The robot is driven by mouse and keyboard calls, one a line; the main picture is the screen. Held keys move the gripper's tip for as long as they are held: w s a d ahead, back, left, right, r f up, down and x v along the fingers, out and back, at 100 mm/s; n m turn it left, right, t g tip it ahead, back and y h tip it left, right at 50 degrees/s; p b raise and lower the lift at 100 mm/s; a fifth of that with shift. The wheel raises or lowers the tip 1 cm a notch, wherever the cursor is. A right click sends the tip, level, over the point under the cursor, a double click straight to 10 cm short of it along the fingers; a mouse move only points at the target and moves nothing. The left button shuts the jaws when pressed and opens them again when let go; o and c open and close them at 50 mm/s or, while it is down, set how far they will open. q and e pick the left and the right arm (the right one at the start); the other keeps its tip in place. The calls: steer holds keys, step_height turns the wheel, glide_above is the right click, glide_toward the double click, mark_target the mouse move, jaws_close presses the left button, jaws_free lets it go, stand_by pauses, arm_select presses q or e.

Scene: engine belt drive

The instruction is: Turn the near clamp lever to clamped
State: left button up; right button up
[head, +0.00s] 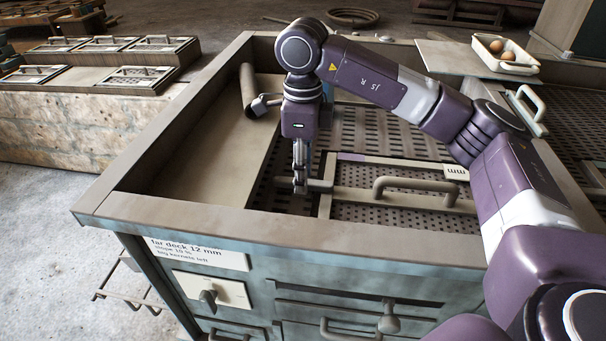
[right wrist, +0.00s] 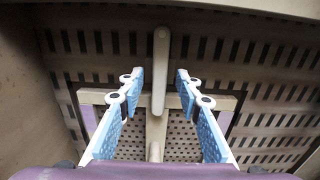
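The near clamp lever (head: 320,186) is a small grey-beige bar at the left edge of a perforated screen panel (head: 352,209) inside the large box. In the right wrist view the lever (right wrist: 160,75) is a long bar with a rounded, pinned end, lying along the middle of the picture. My right gripper (head: 299,183) points down at the lever in the head view. In the right wrist view its blue-padded fingers (right wrist: 155,95) are open, one on each side of the lever, with gaps visible. The fingers partly hide the lever in the head view. My left gripper is not in view.
The screen panel carries a raised handle (head: 416,185) to the right of the lever. The box's front rim (head: 250,222) runs close to the gripper. A bare sloping sheet (head: 215,150) lies to the left. A white tray with eggs (head: 505,58) stands at the back right.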

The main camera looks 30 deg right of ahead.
step_height(320, 180, up, 11)
steer(key=shift+r, duration=0.15)
stand_by(0.7)
